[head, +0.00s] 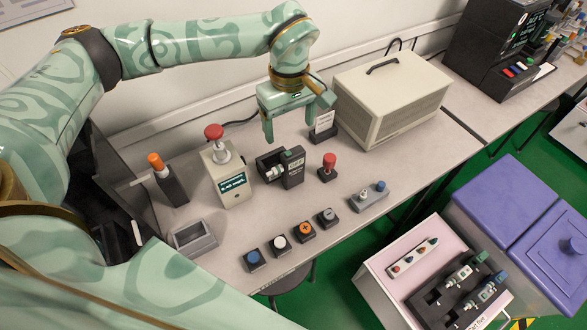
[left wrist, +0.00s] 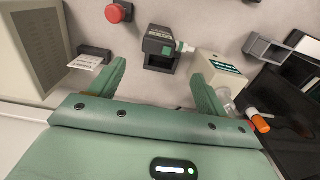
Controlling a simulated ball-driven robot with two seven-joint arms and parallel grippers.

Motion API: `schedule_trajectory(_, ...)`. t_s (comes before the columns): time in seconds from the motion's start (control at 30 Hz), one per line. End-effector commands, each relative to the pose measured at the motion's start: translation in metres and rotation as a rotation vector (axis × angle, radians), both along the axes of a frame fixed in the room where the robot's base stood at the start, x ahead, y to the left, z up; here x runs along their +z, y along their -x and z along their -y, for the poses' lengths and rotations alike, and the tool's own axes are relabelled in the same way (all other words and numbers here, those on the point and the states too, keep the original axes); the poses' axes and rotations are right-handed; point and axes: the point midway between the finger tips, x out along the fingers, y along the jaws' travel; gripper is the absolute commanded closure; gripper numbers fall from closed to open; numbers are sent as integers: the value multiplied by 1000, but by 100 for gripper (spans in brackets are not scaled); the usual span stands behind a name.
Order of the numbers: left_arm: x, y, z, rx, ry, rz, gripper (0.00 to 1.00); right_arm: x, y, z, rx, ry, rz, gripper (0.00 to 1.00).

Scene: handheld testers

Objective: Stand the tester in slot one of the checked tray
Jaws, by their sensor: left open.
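My left gripper (head: 295,124) is open and empty, above the table and just behind a dark holder; its two fingers also show in the left wrist view (left wrist: 160,78). A tester (head: 275,172) with a pale grey body and a dark, green-marked end (head: 294,160) seems to lie in that holder; it also shows in the left wrist view (left wrist: 160,46), ahead of the fingers and apart from them. A dark slotted tray (head: 425,305), which may be the checked tray, sits at the lower right.
A beige box (head: 385,95) stands right of my gripper, with a small card holder (head: 322,128) beside it. A beige device with a red knob (head: 228,175) and a red button (head: 328,167) flank the holder. Several buttons line the front edge. Purple bins (head: 510,200) stand behind the tray.

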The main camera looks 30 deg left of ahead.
Motion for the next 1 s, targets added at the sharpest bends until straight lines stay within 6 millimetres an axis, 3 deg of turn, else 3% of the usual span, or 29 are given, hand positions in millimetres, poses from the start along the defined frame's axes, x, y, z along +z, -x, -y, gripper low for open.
schedule_trajectory(0.03, -15, 0, 0, 0, 1, -5, 24, -5, 2, 0, 0, -1, -4, 100)
schedule_trajectory(0.1, -26, 0, 0, 1, 1, -4, 24, -8, 2, -1, 0, -1, -6, 100)
schedule_trajectory(0.33, -44, 0, 2, 1, 1, -2, 24, -13, 4, -7, -3, -8, -10, 100)
schedule_trajectory(0.57, -83, 1, 7, 2, 1, -4, 24, -27, 9, -11, -5, -14, -22, 100)
schedule_trajectory(0.87, -87, 0, 6, 1, 1, 2, 24, -27, 9, -8, -3, -10, -22, 100)
schedule_trajectory(1.0, -87, 0, 6, 1, 1, 1, 57, -27, 9, -6, -1, -7, -22, 100)
